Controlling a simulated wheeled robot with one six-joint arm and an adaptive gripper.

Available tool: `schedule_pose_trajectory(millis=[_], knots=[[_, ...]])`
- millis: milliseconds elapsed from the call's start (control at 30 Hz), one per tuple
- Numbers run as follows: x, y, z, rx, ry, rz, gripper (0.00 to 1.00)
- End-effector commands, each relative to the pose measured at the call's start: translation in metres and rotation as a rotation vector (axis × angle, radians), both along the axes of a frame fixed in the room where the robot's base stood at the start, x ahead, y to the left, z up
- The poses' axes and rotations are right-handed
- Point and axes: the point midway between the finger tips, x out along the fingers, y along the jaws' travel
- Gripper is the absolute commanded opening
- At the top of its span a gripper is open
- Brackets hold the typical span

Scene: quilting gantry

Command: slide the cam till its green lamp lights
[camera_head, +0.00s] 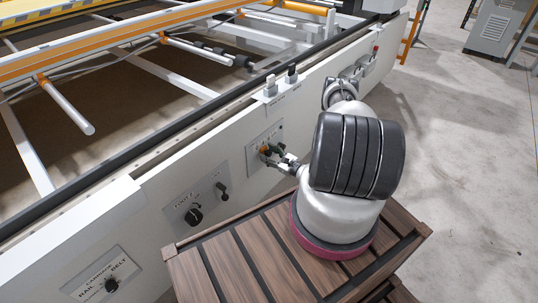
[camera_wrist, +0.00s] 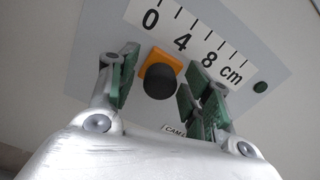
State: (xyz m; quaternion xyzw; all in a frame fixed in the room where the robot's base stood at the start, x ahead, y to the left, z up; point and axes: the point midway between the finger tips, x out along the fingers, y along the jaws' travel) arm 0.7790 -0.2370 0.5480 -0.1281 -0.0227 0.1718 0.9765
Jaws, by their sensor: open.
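The cam is an orange slider with a round black knob (camera_wrist: 160,80), below a printed scale (camera_wrist: 188,42) marked 0, 4, 8 cm. The orange block sits at about the 0-to-4 part of the scale. My gripper (camera_wrist: 160,91) is open, one green-padded finger on each side of the knob; I cannot tell whether either touches it. A small dark green lamp (camera_wrist: 260,87) at the right end of the plate looks unlit. In the head view, the orange cam (camera_head: 264,149) shows on the machine's side panel, with my gripper (camera_head: 268,155) at it.
A FOOT knob (camera_head: 193,215) and a small lever (camera_head: 222,191) lie left of the cam, and a CARRIAGE selector (camera_head: 111,285) farther left. A slatted wooden platform (camera_head: 238,262) lies below my arm.

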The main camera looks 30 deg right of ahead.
Motion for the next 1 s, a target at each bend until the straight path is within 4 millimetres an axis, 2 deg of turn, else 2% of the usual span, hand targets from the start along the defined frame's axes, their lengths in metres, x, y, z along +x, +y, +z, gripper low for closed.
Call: schedule_pose_trajectory(millis=[167, 267, 433, 467, 700, 767, 800, 833, 1000], knots=[[0.0002, 0.0001, 0.0000, 0.000, 0.000, 0.000, 0.49], [0.0001, 0.0000, -0.0001, 0.000, 0.000, 0.000, 0.35], [0.0000, 0.0001, -0.0001, 0.000, 0.000, 0.000, 0.04], [-0.0001, 0.0000, -0.0001, 0.000, 0.000, 0.000, 0.00], [0.0019, -0.0055, -0.0003, -0.002, 0.000, 0.000, 0.00], [0.0018, -0.0054, -0.0003, -0.002, 0.000, 0.000, 0.00], [0.0018, -0.0054, -0.0003, -0.002, 0.000, 0.000, 0.45], [0.0018, -0.0054, -0.0003, -0.002, 0.000, 0.000, 0.49], [0.0018, -0.0053, -0.0003, -0.001, 0.001, 0.000, 0.49]])
